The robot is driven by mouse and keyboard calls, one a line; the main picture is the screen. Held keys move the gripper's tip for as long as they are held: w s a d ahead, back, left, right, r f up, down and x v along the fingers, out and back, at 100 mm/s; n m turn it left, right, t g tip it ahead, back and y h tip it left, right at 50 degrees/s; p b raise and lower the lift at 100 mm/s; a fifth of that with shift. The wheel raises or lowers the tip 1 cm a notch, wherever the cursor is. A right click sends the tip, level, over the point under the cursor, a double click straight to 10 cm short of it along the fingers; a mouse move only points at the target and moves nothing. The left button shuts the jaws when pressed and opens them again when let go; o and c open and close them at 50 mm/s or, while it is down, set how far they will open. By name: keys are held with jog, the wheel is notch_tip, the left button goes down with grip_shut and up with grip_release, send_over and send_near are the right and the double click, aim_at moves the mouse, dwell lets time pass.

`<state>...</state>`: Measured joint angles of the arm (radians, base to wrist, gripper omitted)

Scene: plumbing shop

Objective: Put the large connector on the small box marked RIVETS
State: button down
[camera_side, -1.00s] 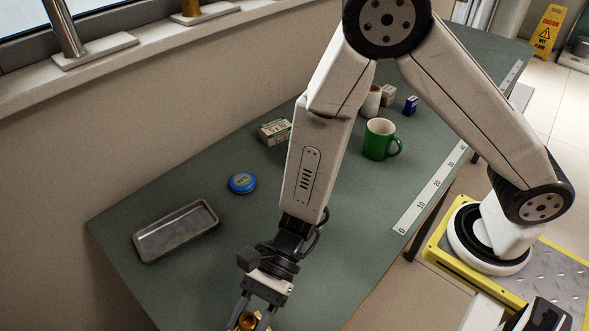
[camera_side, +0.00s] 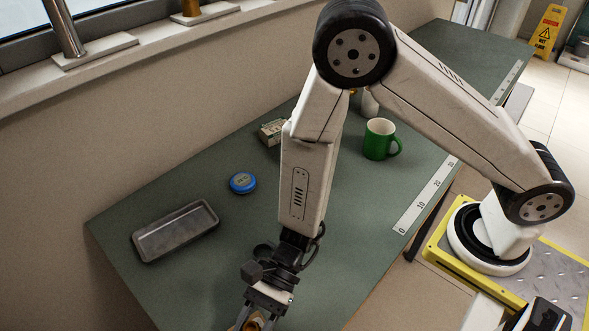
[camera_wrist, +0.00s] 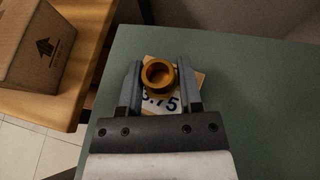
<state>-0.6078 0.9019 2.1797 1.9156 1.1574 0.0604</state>
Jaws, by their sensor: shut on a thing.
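The large connector, a brass-coloured ring (camera_wrist: 159,76), sits between the two fingers of my gripper (camera_wrist: 160,84) in the wrist view. My gripper (camera_side: 250,324) is shut on it at the bottom edge of the side view, where the connector is mostly cut off. A box with a green and pale label (camera_side: 272,132) stands at the back of the bench, partly behind my arm. Its lettering is too small to read. I cannot tell which box is marked RIVETS.
A card reading "3.75" (camera_wrist: 172,103) shows behind the connector. A grey metal tray (camera_side: 175,231), a blue round tin (camera_side: 242,183) and a green mug (camera_side: 379,139) stand on the green bench (camera_side: 340,240). A cardboard box (camera_wrist: 38,45) stands on a wooden surface. Bench around the tin is clear.

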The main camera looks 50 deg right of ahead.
jog(key=shift+c, duration=1.2)
grip_release()
jog(key=shift+f, duration=0.1)
jog(key=v, duration=1.2)
jog(key=shift+d, duration=0.1)
